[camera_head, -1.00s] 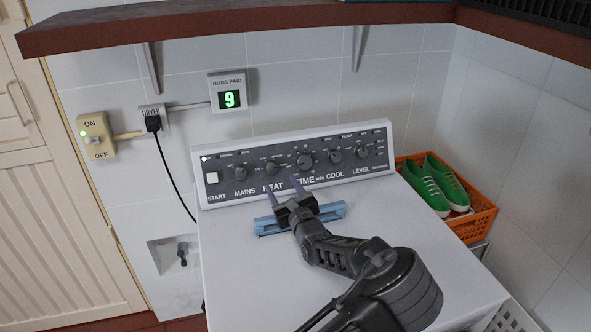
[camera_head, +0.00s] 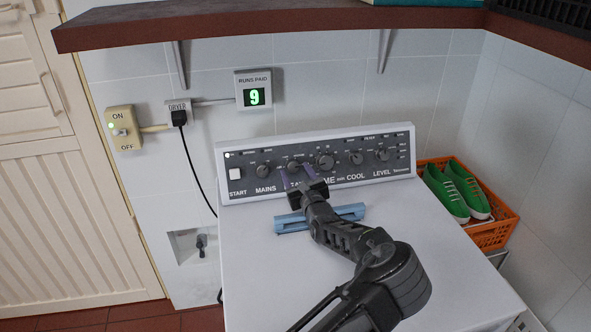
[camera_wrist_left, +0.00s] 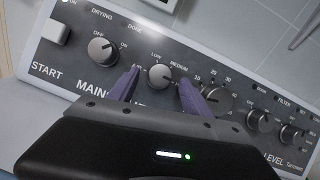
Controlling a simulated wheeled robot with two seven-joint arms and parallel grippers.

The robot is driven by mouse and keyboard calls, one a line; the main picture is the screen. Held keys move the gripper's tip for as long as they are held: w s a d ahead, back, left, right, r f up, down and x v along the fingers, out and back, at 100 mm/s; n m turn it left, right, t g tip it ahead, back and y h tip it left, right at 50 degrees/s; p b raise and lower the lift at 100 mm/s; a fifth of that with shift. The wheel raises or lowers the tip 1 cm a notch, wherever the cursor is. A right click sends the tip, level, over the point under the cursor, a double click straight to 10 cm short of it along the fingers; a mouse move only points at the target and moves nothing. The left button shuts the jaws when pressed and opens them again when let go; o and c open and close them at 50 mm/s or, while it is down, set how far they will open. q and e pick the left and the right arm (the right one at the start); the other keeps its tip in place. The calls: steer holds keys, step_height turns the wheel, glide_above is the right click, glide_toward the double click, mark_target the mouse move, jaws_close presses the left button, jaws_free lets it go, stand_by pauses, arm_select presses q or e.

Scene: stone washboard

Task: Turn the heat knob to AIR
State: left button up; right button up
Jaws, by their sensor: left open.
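The heat knob (camera_head: 293,166) is on the dryer's dark control panel (camera_head: 233,190), between the mains knob (camera_head: 263,171) and the time knob (camera_head: 326,161). In the left wrist view the heat knob (camera_wrist_left: 160,76) is round and grey, with LOW and MEDIUM marks above it. A partly covered mark at its left looks like AIR. Its pointer seems to face right, but the exact setting is hard to read. My left gripper (camera_head: 294,172) is open, its purple fingers (camera_wrist_left: 158,88) on either side of the knob, with gaps visible. My right gripper is not in view.
The white dryer top (camera_head: 460,260) carries a light blue bar (camera_head: 345,213) under my left arm. An orange crate (camera_head: 490,236) with green shoes (camera_head: 447,192) stands at the right. A brown shelf (camera_head: 270,28) overhangs the panel. A RUNS PAID display (camera_head: 254,97) reads 9.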

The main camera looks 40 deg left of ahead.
arm_select(q)
steer(key=shift+w+a, duration=0.3)
steer(key=shift+a, duration=0.1)
steer(key=shift+c, duration=0.3)
jaws_close()
